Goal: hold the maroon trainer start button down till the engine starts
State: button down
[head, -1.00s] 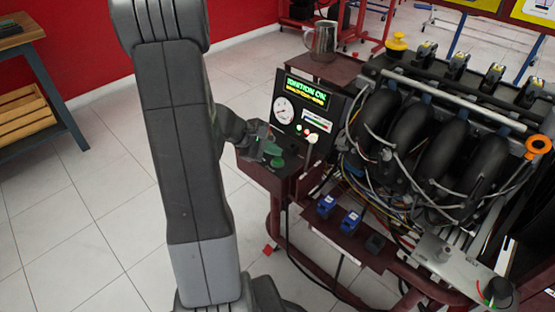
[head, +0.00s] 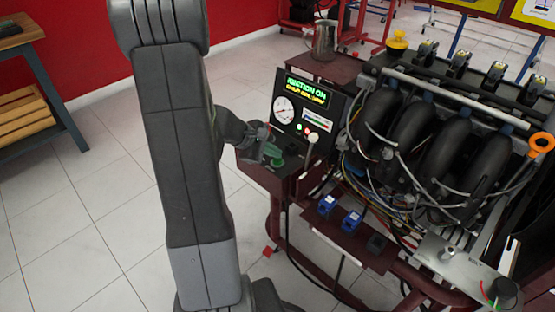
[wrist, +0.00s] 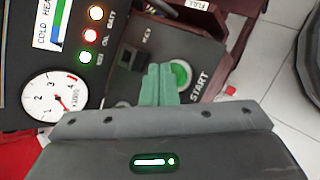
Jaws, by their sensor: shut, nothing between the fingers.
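The maroon trainer (head: 262,172) stands at the middle and right of the head view, with its engine on top. Its green start button (wrist: 181,74) sits in a pale ring beside the word START in the wrist view. My gripper (wrist: 159,80) is shut and empty, with its green fingertips together just left of the button. The fingers hide part of the button's left side, and I cannot tell whether they touch it. In the head view my gripper (head: 271,150) is over the small control shelf. The display panel (head: 306,92) reads IGNITION ON.
A dial gauge (wrist: 55,100) and several lit lamps are on the panel. A metal jug (head: 324,40) stands on the trainer's top shelf. Blue connectors (head: 351,222) sit on a lower ledge. A wooden bench (head: 25,60) is at left; the tiled floor between is clear.

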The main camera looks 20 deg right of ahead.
aim_at(273, 161)
jog(key=shift+f+b, duration=0.5)
jog(key=shift+b, duration=0.05)
dwell(2.1)
dwell(0.5)
jog(key=shift+r+p, duration=0.6)
jog(key=shift+r, duration=0.35)
notch_tip(273, 161, up, 5)
jog(key=p, duration=0.3)
jog(key=shift+p, duration=0.35)
jog(key=shift+a, duration=0.1)
